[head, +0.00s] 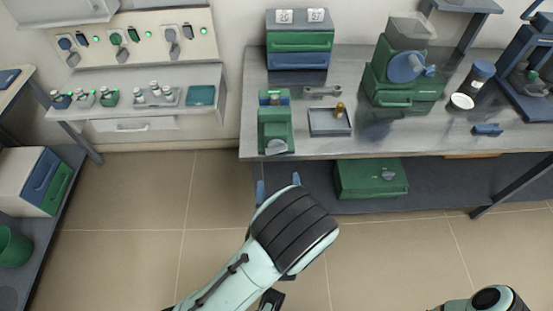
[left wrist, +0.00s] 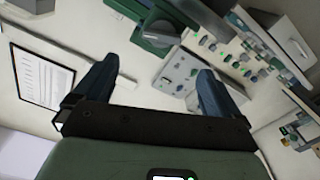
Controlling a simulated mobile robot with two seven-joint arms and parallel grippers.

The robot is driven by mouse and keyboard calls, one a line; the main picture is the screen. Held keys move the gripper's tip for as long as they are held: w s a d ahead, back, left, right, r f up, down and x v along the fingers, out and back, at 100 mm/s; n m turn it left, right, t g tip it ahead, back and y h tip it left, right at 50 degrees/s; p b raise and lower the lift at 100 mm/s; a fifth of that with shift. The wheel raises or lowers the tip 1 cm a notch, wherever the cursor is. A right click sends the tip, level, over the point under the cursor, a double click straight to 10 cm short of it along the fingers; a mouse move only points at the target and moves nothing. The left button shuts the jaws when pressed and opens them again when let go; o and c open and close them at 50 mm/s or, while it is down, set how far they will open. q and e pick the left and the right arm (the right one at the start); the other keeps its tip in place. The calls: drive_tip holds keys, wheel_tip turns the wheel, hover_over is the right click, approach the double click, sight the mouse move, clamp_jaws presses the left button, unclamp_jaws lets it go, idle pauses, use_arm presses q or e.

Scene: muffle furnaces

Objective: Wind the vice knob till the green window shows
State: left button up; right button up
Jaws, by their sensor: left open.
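The green vice (head: 275,122) stands at the left front edge of the grey workbench, with a grey knob (head: 276,147) on its front. A small bright green strip (head: 273,92) shows near its top; I cannot tell if it is the window. My left gripper (head: 278,186) is open and empty, its blue fingers in front of the bench and apart from the knob. In the left wrist view the open fingers (left wrist: 158,85) frame empty space, and a green body with a round grey knob (left wrist: 160,33) lies beyond them. My right gripper is out of view.
A shallow tray (head: 330,122) with a small brown-topped item and a grey wrench-like part (head: 322,91) lie right of the vice. A drawer unit (head: 299,42) stands behind. A green box (head: 370,179) sits on the lower shelf. The floor left of my arm is clear.

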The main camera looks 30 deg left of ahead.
sight(277, 151)
use_arm(q)
drive_tip(key=b+x, duration=0.1)
drive_tip(key=x, duration=1)
drive_tip(key=shift+w+a, duration=0.15)
drive_tip(key=shift+w, duration=0.1)
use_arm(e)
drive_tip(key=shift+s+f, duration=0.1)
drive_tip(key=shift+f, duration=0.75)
use_arm(q)
drive_tip(key=c, duration=1.1)
drive_tip(key=shift+o, duration=0.2)
drive_tip(key=shift+r+m+p, duration=0.1)
drive_tip(key=shift+m+p, duration=0.5)
drive_tip(key=shift+m, duration=0.8)
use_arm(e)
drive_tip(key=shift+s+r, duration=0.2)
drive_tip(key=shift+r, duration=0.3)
